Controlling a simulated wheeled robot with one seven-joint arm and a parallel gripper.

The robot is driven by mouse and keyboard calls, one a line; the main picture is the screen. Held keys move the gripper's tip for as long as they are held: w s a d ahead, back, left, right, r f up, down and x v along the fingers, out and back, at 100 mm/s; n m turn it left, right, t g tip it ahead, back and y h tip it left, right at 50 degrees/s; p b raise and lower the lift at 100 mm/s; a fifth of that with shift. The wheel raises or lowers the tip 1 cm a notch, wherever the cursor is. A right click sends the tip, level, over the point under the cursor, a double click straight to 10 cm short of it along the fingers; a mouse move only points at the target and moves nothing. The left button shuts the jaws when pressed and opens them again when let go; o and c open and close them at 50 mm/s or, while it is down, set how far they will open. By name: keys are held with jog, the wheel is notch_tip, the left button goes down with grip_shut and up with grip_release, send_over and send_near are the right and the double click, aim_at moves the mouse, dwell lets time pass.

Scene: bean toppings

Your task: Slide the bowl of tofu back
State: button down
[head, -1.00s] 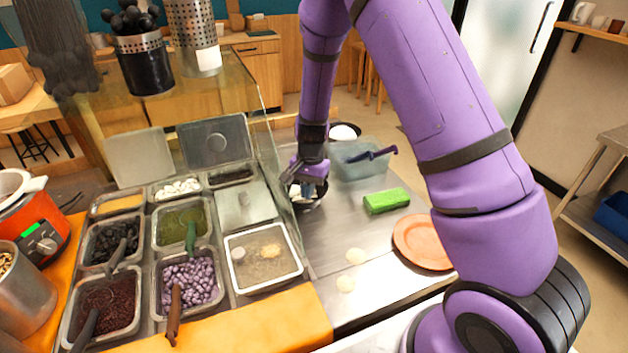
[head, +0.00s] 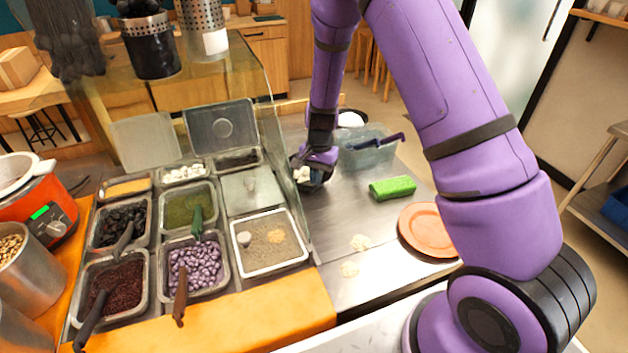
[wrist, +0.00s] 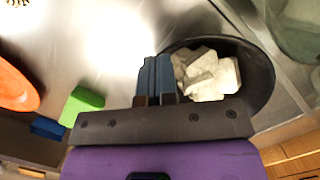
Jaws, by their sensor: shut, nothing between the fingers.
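The dark bowl (head: 316,185) stands on the steel counter, just right of the glass guard's edge. White tofu chunks (head: 302,174) show in it at its left side. In the wrist view, the black bowl (wrist: 264,75) holds the pale tofu cubes (wrist: 208,74). My gripper (wrist: 157,72) is shut and empty, with its blue fingertips together beside the bowl's left rim in that view. I cannot tell whether they touch it. In the head view my gripper (head: 318,163) covers the far part of the bowl.
A clear tub (head: 368,156) with a dark-handled tool stands behind and right of the bowl. Topping pans (head: 198,270) fill the left, behind the glass guard (head: 285,165).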

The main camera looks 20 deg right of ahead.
jog(key=shift+r, duration=0.8)
jog(key=shift+w+d+r, duration=0.1)
jog(key=shift+w+d, duration=0.05)
jog(key=w+d, duration=0.8)
jog(key=shift+w, duration=0.2)
